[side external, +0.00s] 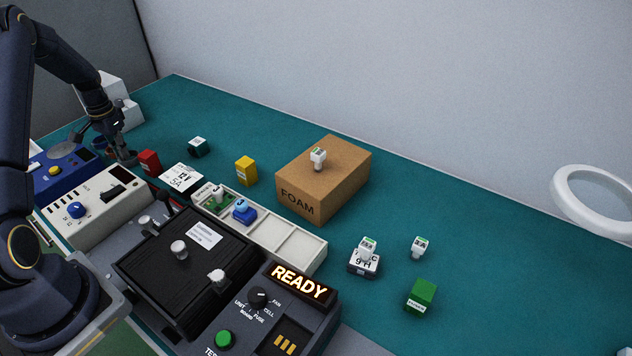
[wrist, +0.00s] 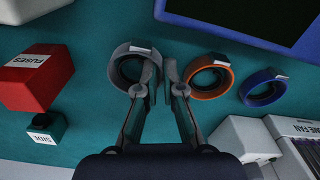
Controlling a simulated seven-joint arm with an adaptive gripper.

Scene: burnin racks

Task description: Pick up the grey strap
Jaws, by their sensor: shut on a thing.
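The grey strap (wrist: 118,72) is a small ring-shaped band with a pale label, lying on the teal mat in the wrist view. My gripper (wrist: 162,74) is shut on the right wall of its band, with one finger inside the ring and one outside. An orange strap (wrist: 210,92) lies just right of my gripper, and a blue strap (wrist: 263,98) lies farther right. In the side external view my gripper (side external: 125,158) is low at the mat, left of a red box; the grey strap cannot be made out clearly there.
The red fuses box (wrist: 35,85) and a dark teal box (wrist: 47,128) stand left of my gripper in the wrist view. A blue device (side external: 65,168) and a white device (side external: 95,210) stand close by. The foam block (side external: 335,180) is farther right.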

